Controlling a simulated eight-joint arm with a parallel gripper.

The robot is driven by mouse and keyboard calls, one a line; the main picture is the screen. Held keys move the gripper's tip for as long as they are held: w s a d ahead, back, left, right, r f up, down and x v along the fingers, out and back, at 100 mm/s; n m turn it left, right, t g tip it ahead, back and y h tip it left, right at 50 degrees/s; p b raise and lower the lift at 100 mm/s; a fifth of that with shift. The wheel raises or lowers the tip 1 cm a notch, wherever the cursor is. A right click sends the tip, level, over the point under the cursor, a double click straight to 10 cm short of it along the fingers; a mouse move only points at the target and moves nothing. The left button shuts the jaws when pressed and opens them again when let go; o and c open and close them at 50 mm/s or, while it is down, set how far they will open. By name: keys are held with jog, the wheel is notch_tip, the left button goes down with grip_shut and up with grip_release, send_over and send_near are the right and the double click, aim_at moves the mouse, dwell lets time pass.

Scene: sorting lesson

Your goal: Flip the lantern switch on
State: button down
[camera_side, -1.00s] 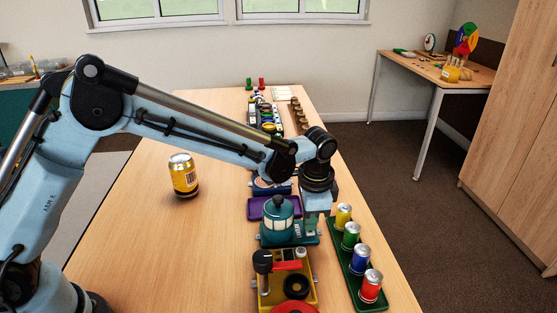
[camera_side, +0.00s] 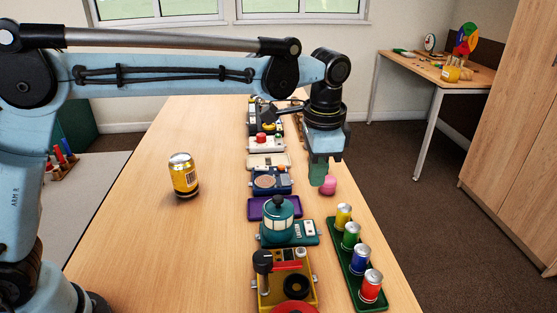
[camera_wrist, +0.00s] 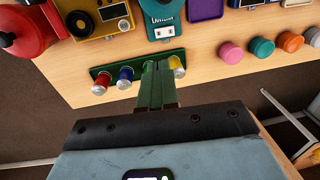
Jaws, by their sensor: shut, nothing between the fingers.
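The teal lantern (camera_side: 279,214) stands upright on its teal base (camera_side: 291,238) on the table. A white switch plate (camera_side: 309,228) is at the right end of the base and is unobstructed in the side view. Part of the base and the switch plate (camera_wrist: 164,31) also show at the top of the wrist view. I cannot tell the switch's position. My gripper (camera_side: 318,181) is shut and empty, raised above and farther back than the lantern, clear of it. Its green fingers (camera_wrist: 156,75) are together in the wrist view, in front of the rack of cylinders.
A green rack (camera_side: 378,297) holds yellow, green, blue and red cylinders right of the lantern. A yellow device with a lever (camera_side: 263,263) stands in front of it. A pink cylinder (camera_side: 329,185) is near my gripper. A yellow can (camera_side: 183,175) stands left on clear table.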

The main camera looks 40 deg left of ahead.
aim_at(308, 222)
dwell(0.3)
jog(key=shift+w+a+r, duration=0.1)
jog(key=shift+w+a, duration=0.4)
jog(key=f, duration=0.4)
jog(key=w+a+f, duration=0.1)
jog(key=f, duration=0.9)
jog(key=shift+w+a, duration=0.2)
